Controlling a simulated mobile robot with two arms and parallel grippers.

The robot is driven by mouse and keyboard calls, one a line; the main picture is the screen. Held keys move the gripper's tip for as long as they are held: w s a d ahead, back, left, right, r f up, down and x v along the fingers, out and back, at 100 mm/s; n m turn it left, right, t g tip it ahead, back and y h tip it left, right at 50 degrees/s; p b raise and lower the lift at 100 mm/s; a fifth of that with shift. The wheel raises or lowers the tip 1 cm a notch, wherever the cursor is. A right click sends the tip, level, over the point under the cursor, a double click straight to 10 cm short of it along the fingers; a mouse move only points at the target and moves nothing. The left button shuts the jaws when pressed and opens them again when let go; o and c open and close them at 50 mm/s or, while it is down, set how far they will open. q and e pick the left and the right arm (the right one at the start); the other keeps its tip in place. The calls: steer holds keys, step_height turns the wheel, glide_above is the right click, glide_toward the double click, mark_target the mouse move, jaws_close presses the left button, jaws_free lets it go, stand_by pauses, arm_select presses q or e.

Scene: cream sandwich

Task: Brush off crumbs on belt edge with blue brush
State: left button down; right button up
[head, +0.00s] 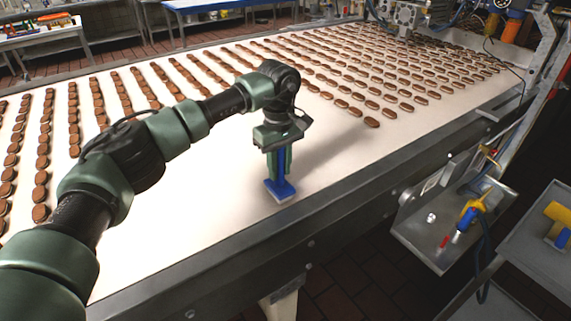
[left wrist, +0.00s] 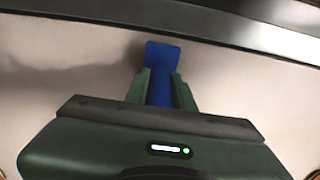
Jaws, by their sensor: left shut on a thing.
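My left gripper (head: 279,160) is shut on the blue brush (head: 280,189) and holds it upright, head down, at the near side of the white belt (head: 180,220). The brush head is on or just above the belt, close to the dark metal belt edge (head: 330,195). In the left wrist view the blue brush (left wrist: 161,56) sits between the fingers of my left gripper (left wrist: 160,85), with the metal edge beyond it. I cannot make out crumbs in either view. My right gripper is not in view.
Rows of brown cookies (head: 372,123) cover the far and left parts of the belt. A metal shelf (head: 440,245) with a blue and yellow tool (head: 467,218) hangs beyond the edge at the right. A grey cart (head: 540,255) stands at far right. The belt around the brush is bare.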

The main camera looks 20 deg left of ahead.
arm_select(q)
steer(key=shift+s+a, duration=1)
steer(key=shift+s, duration=0.2)
steer(key=shift+s+a, duration=1)
steer(key=shift+s, duration=0.2)
steer(key=shift+s+a+f, duration=0.1)
steer(key=shift+s+a, duration=1.3)
steer(key=shift+s, duration=0.25)
steer(key=shift+s+a, duration=0.5)
steer(key=shift+s, duration=0.05)
steer(key=shift+s+a+b, duration=0.6)
steer(key=shift+s+a, duration=0.6)
steer(key=shift+s, duration=0.25)
steer(key=shift+s+a, duration=0.75)
steer(key=shift+s, duration=0.1)
steer(key=shift+w+d+r, duration=0.1)
steer(key=shift+r, duration=0.1)
step_height(320, 180, up, 7)
steer(key=p, duration=0.4)
